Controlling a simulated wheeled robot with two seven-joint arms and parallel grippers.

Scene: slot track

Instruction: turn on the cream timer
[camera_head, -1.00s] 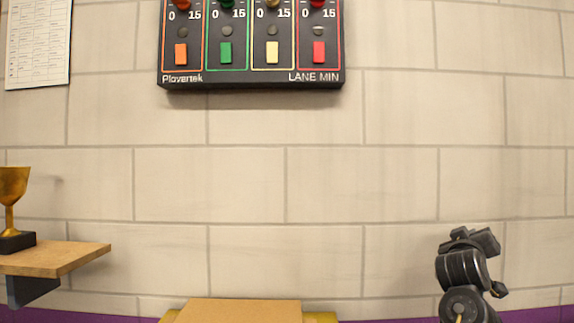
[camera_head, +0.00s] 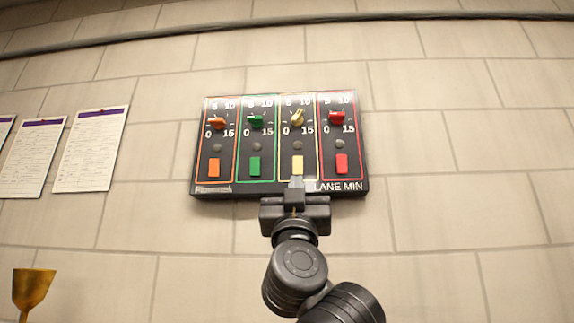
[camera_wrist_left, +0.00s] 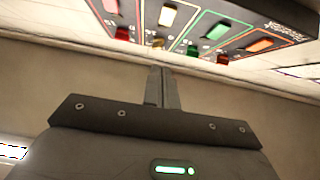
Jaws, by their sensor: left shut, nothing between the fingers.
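The cream timer is the third column of a dark wall panel (camera_head: 280,192). In the head view its cream knob (camera_head: 297,117) points up and slightly right, its small round lamp (camera_head: 298,146) looks dark, and its cream switch (camera_head: 297,164) is below. My left gripper (camera_head: 296,183) is shut and empty, its fingertips just below the cream switch; I cannot tell whether they touch the panel. In the left wrist view the closed fingers (camera_wrist_left: 162,88) point toward the panel, where the cream switch (camera_wrist_left: 167,16) shows upside down. My right gripper is not in view.
Orange (camera_head: 214,168), green (camera_head: 254,166) and red (camera_head: 341,163) switches with their own knobs flank the cream column. Paper sheets (camera_head: 92,150) hang on the wall at left. A gold trophy (camera_head: 33,288) stands at lower left.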

